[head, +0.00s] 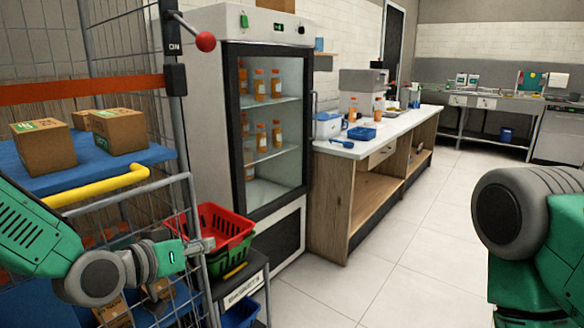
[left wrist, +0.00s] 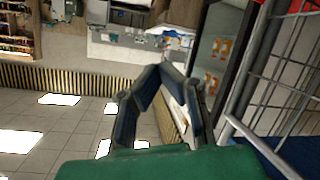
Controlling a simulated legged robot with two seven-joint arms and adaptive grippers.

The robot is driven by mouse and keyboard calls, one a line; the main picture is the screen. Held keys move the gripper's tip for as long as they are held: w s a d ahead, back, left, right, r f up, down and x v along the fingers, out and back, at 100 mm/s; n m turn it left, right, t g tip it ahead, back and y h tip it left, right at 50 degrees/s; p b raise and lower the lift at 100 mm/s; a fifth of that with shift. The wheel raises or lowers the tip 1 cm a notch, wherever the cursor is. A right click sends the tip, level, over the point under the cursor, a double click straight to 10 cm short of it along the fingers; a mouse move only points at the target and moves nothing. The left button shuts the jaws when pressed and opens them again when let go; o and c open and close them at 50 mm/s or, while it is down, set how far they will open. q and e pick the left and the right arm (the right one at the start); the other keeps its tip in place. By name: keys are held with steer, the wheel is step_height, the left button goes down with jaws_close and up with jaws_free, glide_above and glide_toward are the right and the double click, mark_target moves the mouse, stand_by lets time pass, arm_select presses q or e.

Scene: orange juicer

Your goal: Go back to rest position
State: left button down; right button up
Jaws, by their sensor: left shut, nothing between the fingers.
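My left gripper (head: 207,243) is at the lower left in the head view, beside the wire cage cart and in front of the red basket (head: 222,226). In the left wrist view its two dark fingers (left wrist: 163,69) come together at the tips, with nothing between them. My right arm shows at the right edge of the head view, but its gripper is out of the picture.
The wire cart's blue shelf (head: 60,180) bears cardboard boxes (head: 44,147). A glass-door fridge (head: 245,35) holds orange bottles. A counter (head: 350,152) with a juicer (head: 362,88) stands beyond. The tiled floor (head: 400,240) between the counter and my right arm is clear.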

arm_select(q)
steer(key=s+a+f+g+y, duration=0.2)
steer(key=s+f+g, duration=0.1)
steer(key=s+f, duration=0.65)
steer(key=s+a+f+g+y, duration=0.1)
steer(key=s+f+g+y, duration=0.15)
steer(key=s+f, duration=0.7)
steer(key=s+a+f+g+y, duration=0.1)
steer(key=s+a+f+g, duration=0.2)
steer(key=s+f, duration=0.3)
steer(key=s+a+f+n+g+y, duration=0.1)
steer(key=s+a+f, duration=0.4)
steer(key=s, duration=0.6)
steer(key=shift+a+f+g+y, duration=0.15)
steer(key=shift+f+g+y, duration=0.5)
steer(key=shift+g, duration=0.4)
steer(key=shift+s+a, duration=0.1)
